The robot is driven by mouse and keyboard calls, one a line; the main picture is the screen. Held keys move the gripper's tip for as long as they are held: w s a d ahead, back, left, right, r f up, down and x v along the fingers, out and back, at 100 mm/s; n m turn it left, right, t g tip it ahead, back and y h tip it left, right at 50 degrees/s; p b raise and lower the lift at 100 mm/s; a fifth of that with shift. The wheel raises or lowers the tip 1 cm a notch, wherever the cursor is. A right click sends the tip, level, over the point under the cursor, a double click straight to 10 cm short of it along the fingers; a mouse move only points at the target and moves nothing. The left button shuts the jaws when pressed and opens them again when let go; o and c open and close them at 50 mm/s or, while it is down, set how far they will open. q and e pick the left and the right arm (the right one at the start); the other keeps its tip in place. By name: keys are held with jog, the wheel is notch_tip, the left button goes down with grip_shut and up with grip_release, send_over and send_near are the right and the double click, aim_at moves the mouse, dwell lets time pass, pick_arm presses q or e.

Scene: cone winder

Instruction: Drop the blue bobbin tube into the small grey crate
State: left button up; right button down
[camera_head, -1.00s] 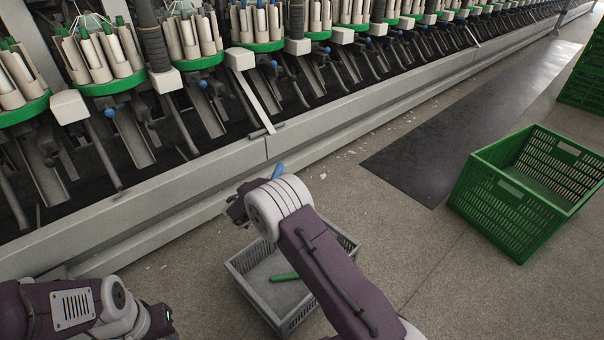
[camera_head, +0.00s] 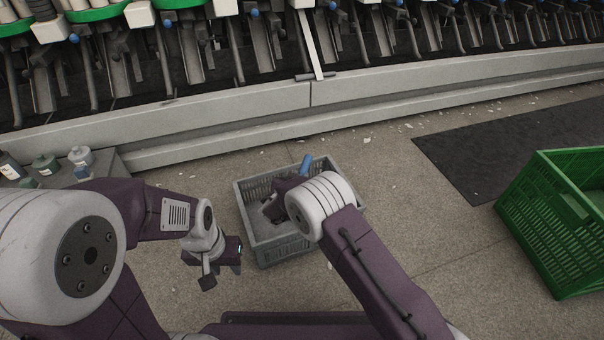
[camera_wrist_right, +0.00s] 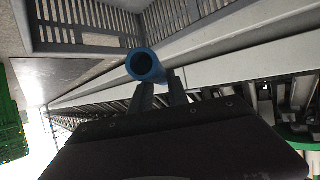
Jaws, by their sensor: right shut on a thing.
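The blue bobbin tube (camera_head: 305,164) sticks up past my right wrist in the head view, above the small grey crate (camera_head: 243,198). In the right wrist view the open end of the blue tube (camera_wrist_right: 146,66) faces the camera. My right gripper (camera_wrist_right: 162,88) is shut on the tube; in the head view my wrist mostly hides this gripper. The slatted crate wall (camera_wrist_right: 85,36) shows at the top of the wrist view. My left gripper (camera_head: 232,264) hangs left of the crate; its finger gap is unclear.
A large green crate (camera_head: 545,220) stands on the floor at the right, beside a dark mat (camera_head: 500,155). The winder's ledge (camera_head: 250,112) runs behind the grey crate. Several bottles (camera_head: 45,163) stand at the left. Bare floor lies between the crates.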

jog(key=shift+f+b, duration=0.45)
jog(key=shift+f, duration=1.15)
jog(key=c, duration=1.2)
grip_release()
jog(key=p+v, duration=0.6)
jog(key=v, duration=0.2)
jog(key=shift+r, duration=0.3)
jog(key=shift+s+a, duration=0.15)
jog(key=shift+s, duration=0.35)
